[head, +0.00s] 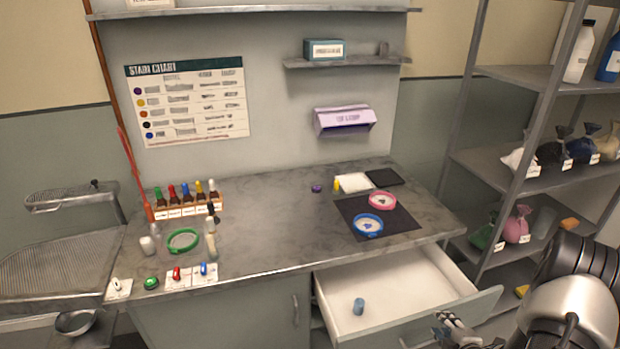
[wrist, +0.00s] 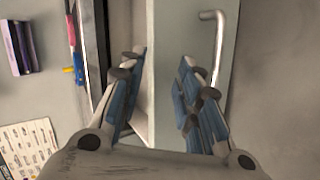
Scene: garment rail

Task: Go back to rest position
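My gripper (head: 452,325) is low at the right front of the bench, close to the front of the open drawer (head: 385,290). The wrist view shows my gripper (wrist: 160,95) with its two blue-padded fingers apart and nothing between them. A pale panel edge and a metal bar handle (wrist: 217,45) show behind the fingers in that view. My arm (head: 570,305) fills the lower right corner of the head view.
The drawer stands pulled out with a small blue cylinder (head: 359,306) inside. The bench (head: 280,230) holds bottles, hoops and a black mat (head: 400,222). A metal shelf rack (head: 515,165) with bags and bottles stands at right, near my arm.

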